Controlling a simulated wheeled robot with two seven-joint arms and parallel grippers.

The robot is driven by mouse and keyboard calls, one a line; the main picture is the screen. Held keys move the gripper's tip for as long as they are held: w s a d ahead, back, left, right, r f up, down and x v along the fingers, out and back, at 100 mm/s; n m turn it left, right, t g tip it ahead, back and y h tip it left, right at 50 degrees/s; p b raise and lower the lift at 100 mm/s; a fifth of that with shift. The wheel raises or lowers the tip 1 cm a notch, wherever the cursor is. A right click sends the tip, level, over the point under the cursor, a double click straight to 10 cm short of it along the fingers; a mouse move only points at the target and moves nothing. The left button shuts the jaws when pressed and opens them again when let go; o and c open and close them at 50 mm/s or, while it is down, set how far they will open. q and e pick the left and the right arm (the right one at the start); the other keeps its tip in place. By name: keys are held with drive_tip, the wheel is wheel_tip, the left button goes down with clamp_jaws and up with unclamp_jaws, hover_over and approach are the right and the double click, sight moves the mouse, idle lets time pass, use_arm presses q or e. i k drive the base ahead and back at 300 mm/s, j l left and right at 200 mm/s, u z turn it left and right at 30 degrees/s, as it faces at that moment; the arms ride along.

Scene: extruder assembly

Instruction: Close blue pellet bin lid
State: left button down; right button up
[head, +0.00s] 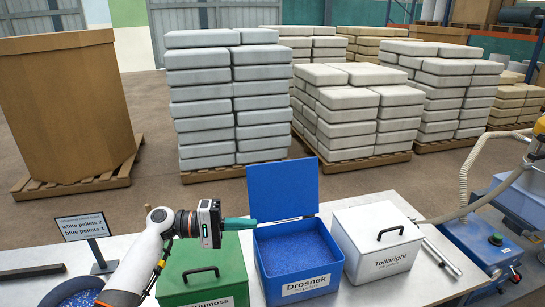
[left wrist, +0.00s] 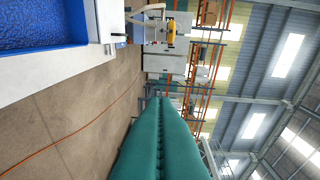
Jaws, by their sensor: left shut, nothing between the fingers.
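The blue pellet bin (head: 274,284), labelled Drosnek, stands on the bench and is full of blue pellets. Its blue lid (head: 283,190) stands upright at the back of the bin, open. My left gripper (head: 255,223) is at the bin's left side, its teal fingers pointing right, with the tips near the lid's lower left edge. I cannot tell whether they touch it. In the left wrist view the teal fingers (left wrist: 161,98) are pressed together and empty, with blue pellets (left wrist: 40,28) and a bin edge at the upper left. My right gripper is in neither view.
A green lidded bin (head: 203,279) stands left of the blue bin, and a white lidded bin (head: 377,243) labelled Tallbright stands right. A small sign (head: 82,227) and a bowl of blue pellets (head: 80,298) are at the left. A metal tube (head: 437,250) lies at the right.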

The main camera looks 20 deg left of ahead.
sight(278, 192)
drive_tip(key=i+j, duration=0.3)
drive_tip(key=i, duration=0.15)
drive_tip(key=i+j, duration=0.3)
drive_tip(key=i, duration=0.15)
drive_tip(key=i+j, duration=0.3)
drive_tip(key=i, duration=0.1)
